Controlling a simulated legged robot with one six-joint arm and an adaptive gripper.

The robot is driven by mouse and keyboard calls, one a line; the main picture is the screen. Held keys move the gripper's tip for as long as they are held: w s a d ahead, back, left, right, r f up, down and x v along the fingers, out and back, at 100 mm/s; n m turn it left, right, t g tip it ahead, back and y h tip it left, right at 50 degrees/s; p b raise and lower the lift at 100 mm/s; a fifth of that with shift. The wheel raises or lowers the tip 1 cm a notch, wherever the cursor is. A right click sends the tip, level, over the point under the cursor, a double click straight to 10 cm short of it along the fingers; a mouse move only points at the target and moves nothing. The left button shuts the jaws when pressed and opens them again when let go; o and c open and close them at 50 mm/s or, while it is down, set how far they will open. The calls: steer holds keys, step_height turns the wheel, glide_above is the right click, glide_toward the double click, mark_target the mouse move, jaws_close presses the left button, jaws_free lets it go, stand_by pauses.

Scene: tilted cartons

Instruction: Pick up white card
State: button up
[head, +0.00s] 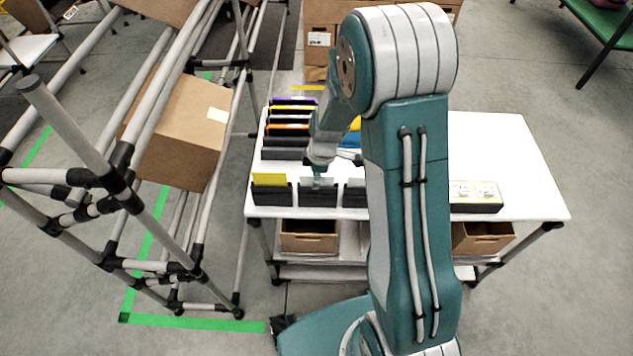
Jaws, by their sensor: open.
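A light grey-white card (318,183) stands in the middle dark holder (317,198) of the front row on the white table. Only its upper part shows above the holder. My gripper (319,176) points down right at the card's top, and its fingers are small and partly hidden by the wrist. It is open; I cannot tell whether the fingers touch the card. A yellow card (269,180) stands in the holder to the left. Another holder (354,194) to the right has a pale top edge and is partly hidden by my arm.
Several dark bins with coloured cards (288,128) stand behind the front row. A black tray (475,197) lies at the table's right. A pipe rack (110,180) with a tilted carton (180,135) stands left. Stacked cartons (319,60) stand behind.

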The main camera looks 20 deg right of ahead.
steer(key=shift+f, duration=0.15)
jaws_close()
stand_by(0.4)
